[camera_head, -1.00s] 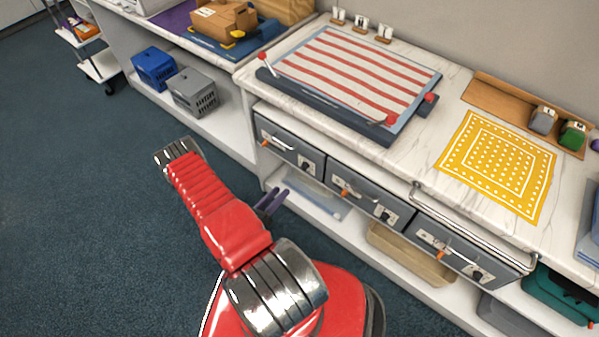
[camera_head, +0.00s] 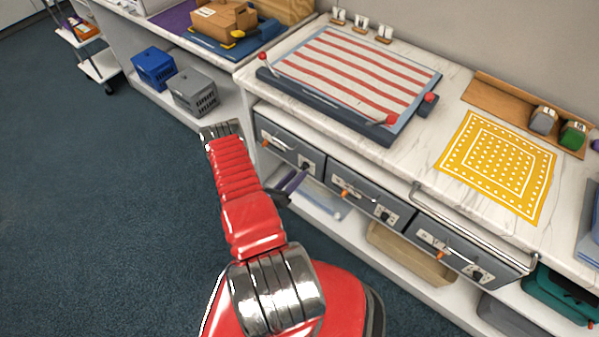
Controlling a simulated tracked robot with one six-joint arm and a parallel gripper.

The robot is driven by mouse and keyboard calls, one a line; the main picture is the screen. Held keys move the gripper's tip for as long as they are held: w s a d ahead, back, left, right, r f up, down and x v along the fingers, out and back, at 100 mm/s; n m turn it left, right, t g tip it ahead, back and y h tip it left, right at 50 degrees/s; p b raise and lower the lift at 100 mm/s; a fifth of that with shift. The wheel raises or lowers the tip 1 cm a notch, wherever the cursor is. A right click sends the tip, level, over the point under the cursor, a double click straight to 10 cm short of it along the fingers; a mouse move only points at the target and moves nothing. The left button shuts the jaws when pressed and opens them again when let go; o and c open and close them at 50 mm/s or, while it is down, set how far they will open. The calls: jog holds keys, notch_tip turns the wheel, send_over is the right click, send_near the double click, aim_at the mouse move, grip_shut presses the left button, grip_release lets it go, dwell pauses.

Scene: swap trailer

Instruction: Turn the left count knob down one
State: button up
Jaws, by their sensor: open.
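Three grey drawer fronts run under the white counter: left (camera_head: 275,137), middle (camera_head: 365,200) and right (camera_head: 458,262). Each has a white plate with a black knob: left knob (camera_head: 303,167), middle knob (camera_head: 384,215), right knob (camera_head: 477,275). Orange levers or handles sit left of them, at the left (camera_head: 264,143), middle (camera_head: 345,193) and right (camera_head: 440,252) drawers. The labels are too small to read. Contact with the knob cannot be told. My red arm hides part of the gripper.
A striped board (camera_head: 350,72) and a yellow patterned cloth (camera_head: 497,165) lie on the counter. A metal rail (camera_head: 470,227) juts out above the right drawer. A tan tray (camera_head: 408,255) sits on the lower shelf. Blue (camera_head: 153,68) and grey (camera_head: 193,92) baskets stand left. Floor at left is clear.

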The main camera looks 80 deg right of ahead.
aim_at(305, 167)
jog(key=shift+x, duration=1.35)
jog(key=shift+c, duration=0.5)
grip_shut()
